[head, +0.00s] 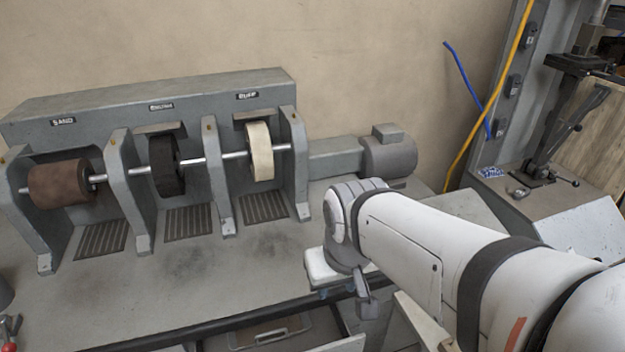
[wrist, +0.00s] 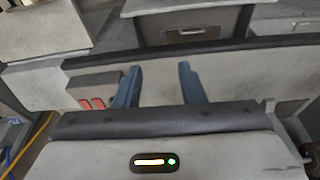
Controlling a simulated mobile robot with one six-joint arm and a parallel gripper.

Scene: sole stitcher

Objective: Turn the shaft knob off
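I cannot make out a shaft knob for certain in either view. The shaft (head: 198,161) runs through the grey finishing machine (head: 190,92), carrying a brown drum (head: 58,184), a black wheel (head: 162,168) and a pale wheel (head: 259,152). My gripper (wrist: 158,68) shows in the wrist view as two blue fingers, spread apart with nothing between them. A small grey box with red switch-like parts (wrist: 92,103) is just left of the left finger. In the head view my arm's end is at the bench's front right, and its fingers are mostly hidden.
A motor (head: 388,156) sits at the machine's right end. The bench top (head: 190,280) in front of the wheels is clear. A drawer (head: 270,334) is below its front edge. A yellow hose (head: 488,100) and a blue hose (head: 466,85) hang at the right, near a lever press (head: 560,120).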

